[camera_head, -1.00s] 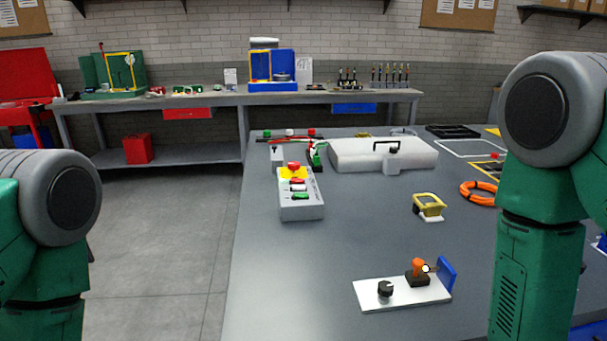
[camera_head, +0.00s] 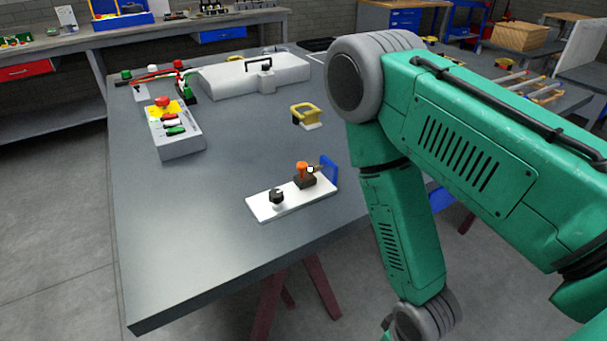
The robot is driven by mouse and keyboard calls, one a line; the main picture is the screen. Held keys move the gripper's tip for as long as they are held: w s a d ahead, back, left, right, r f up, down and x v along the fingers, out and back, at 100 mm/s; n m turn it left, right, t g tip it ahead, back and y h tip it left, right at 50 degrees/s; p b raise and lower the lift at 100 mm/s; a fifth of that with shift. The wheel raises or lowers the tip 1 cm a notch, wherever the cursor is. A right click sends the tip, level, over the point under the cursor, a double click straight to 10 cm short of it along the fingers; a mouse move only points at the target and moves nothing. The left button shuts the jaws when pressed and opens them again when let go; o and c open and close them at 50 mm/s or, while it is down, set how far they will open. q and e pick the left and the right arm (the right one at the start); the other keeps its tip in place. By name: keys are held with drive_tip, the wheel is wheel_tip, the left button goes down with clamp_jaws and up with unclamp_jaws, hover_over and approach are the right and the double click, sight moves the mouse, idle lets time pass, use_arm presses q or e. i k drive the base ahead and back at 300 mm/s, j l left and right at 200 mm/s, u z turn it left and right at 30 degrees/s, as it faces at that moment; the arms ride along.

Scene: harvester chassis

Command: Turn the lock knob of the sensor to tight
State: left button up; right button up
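A white plate (camera_head: 268,207) lies near the right edge of the grey table. On it stands a black knob (camera_head: 277,195) at its left end. Toward its right end is a dark block with an orange top (camera_head: 302,169), which looks like the sensor mount, with a small round light-tipped part beside it. A blue upright panel (camera_head: 329,167) stands at the plate's right end. I cannot tell which of these is the lock knob or how tight it is. My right arm hangs to the right of the plate, beyond the table edge; its gripper is below the frame. My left gripper is not in view.
A grey control box (camera_head: 176,139) with coloured buttons stands at the table's left. A white case (camera_head: 254,76) with a black handle is at the back. A yellow bracket (camera_head: 306,114) stands behind the plate. The table's front left is clear.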

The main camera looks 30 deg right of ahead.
sight(276, 196)
drive_tip(key=z, duration=0.4)
drive_tip(key=j+z, duration=0.1)
drive_tip(key=z, duration=0.25)
drive_tip(key=k+z, duration=0.1)
drive_tip(key=z, duration=0.3)
drive_tip(key=j+z, duration=0.1)
drive_tip(key=z, duration=0.25)
drive_tip(key=k+j, duration=0.15)
drive_tip(key=k, duration=0.2)
drive_tip(key=k+j, duration=0.15)
drive_tip(key=k, duration=0.2)
drive_tip(key=k+j+z, duration=0.1)
drive_tip(key=k, duration=0.3)
drive_tip(key=i+j, duration=0.1)
drive_tip(key=i, duration=0.9)
